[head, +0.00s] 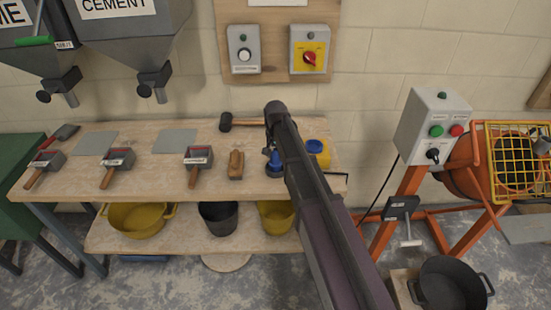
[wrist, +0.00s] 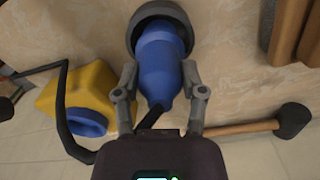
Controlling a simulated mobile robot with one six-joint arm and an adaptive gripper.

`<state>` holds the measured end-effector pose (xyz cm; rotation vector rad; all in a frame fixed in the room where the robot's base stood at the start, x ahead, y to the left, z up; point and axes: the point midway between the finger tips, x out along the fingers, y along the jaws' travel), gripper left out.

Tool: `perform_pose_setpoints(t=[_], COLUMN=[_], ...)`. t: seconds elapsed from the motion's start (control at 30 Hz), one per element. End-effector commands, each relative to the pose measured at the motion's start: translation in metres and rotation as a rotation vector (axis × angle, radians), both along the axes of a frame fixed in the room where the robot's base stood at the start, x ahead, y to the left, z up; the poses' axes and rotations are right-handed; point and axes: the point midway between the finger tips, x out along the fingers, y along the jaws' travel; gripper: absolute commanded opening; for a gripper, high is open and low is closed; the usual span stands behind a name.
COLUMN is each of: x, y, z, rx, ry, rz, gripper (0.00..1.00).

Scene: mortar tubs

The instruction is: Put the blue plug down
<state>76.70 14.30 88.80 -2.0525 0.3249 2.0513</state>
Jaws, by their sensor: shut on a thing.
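The blue plug (wrist: 161,55) is between the two fingers of my gripper (wrist: 160,78), which is shut on its body. One end of the plug sits within a dark grey round ring (wrist: 134,38) at the worktop. I cannot tell whether this ring is a holder or part of the plug. A black cable stub leaves the plug's near end. In the head view the blue plug (head: 274,158) shows over the worktop (head: 150,190), just left of my arm. My arm partly hides the gripper there.
A yellow can (head: 322,158) with a blue cap stands right of the plug, behind my arm. A black cable loops past the yellow can (wrist: 75,88) in the wrist view.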

Motion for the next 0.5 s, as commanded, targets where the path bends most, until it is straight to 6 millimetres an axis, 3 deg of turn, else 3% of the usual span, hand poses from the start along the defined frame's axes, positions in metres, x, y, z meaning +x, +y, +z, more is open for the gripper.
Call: perform_pose_setpoints(t=[0.47,0.5], x=[-0.0001,-0.0001], y=[0.0,0.0], z=[-0.0041,-0.0035], rx=[0.0,0.0], ry=[0.0,0.0], rz=[0.0,0.0], gripper=[0.0,0.59])
